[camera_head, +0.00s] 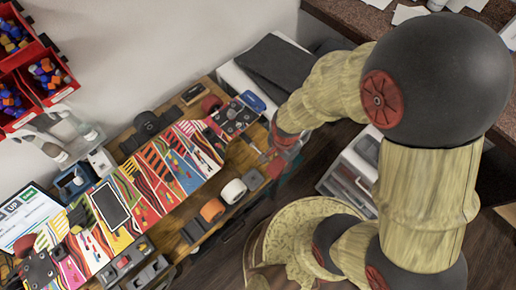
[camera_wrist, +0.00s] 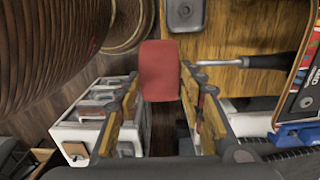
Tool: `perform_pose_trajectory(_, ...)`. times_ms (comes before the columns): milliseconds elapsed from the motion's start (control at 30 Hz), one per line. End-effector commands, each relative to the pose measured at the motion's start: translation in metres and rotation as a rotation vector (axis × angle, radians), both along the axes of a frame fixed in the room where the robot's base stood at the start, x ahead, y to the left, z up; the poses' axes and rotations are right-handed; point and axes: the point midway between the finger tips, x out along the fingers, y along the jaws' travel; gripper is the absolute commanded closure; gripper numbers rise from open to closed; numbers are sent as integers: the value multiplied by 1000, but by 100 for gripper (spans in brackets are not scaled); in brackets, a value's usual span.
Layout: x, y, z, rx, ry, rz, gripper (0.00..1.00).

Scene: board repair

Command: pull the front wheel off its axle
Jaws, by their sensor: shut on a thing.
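A red wheel (camera_wrist: 160,70) sits between my gripper's fingertips (camera_wrist: 160,88) in the wrist view, and the jaws are shut on it. The bare metal axle (camera_wrist: 225,63) runs right from beside the wheel to a dark hanger (camera_wrist: 283,62). A finger covers the axle's near end, so I cannot tell whether wheel and axle still touch. In the head view, my gripper (camera_head: 272,157) is at the near side of the colourful skateboard (camera_head: 150,180), by its front truck (camera_head: 237,117). Another dark red wheel (camera_head: 211,104) is on the truck's far side.
A white wheel (camera_head: 233,191) and an orange wheel (camera_head: 212,210) stand along the bench's near edge. Red bins (camera_head: 40,75) hang at the left. A white drawer unit (camera_head: 355,165) stands right of my gripper, below the arm. Dark floor lies past the bench edge.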

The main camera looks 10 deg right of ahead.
Motion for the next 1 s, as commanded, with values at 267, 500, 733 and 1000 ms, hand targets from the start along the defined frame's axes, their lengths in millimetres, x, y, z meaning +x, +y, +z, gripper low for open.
perform_pose_trajectory(267, -11, -8, 18, 1, -1, 0, 87)
perform_pose_trajectory(500, -20, -14, 31, 0, -1, -1, 87)
perform_pose_trajectory(733, -28, -19, 40, 0, 0, 0, 87)
perform_pose_trajectory(1000, -28, -19, 40, 0, 0, 1, 87)
